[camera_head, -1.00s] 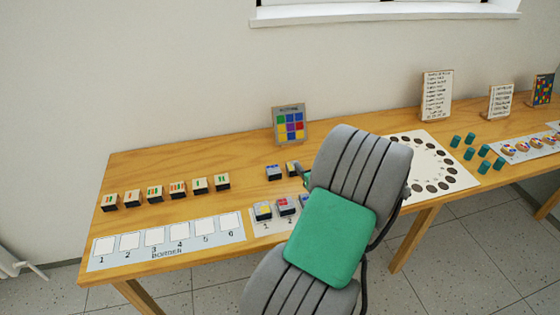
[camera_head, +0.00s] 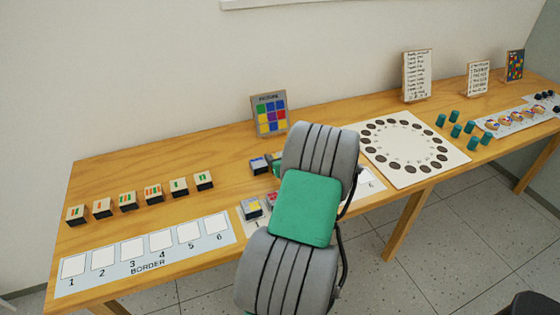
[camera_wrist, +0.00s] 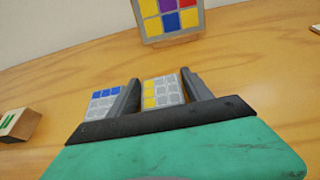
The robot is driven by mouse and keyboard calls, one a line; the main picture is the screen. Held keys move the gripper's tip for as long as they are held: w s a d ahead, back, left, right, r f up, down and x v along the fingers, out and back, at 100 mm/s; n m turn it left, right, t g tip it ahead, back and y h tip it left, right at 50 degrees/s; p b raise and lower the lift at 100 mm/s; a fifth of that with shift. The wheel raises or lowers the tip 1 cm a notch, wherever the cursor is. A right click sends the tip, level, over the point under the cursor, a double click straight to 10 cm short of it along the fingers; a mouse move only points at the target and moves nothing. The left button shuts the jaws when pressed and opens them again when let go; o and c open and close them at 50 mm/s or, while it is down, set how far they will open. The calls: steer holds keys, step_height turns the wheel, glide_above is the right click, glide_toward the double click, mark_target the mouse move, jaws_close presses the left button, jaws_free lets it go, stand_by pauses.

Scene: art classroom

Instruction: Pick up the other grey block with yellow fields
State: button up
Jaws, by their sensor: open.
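The grey block with yellow fields (camera_wrist: 162,92) lies on the table between the two fingers of my gripper (camera_wrist: 160,80) in the wrist view. My gripper is open around it; I cannot tell whether a finger touches it. A grey block with blue fields (camera_wrist: 104,103) lies just outside the left finger, and it also shows in the head view (camera_head: 259,165). Another grey block with yellow fields (camera_head: 251,208) sits on the mat at the front, beside a block with red (camera_head: 271,199). My arm hides the fingertips and much of the mat in the head view.
The picture card (camera_head: 270,114) stands upright behind the blocks. Several striped blocks (camera_head: 153,192) stand in a row at left, behind the BORDER strip (camera_head: 146,252). A white board with dark circles (camera_head: 412,150) lies at right, with several green cylinders (camera_head: 455,130) beyond.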

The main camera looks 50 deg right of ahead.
steer(key=shift+c, duration=0.4)
steer(key=c, duration=1.1)
steer(key=shift+o, duration=0.2)
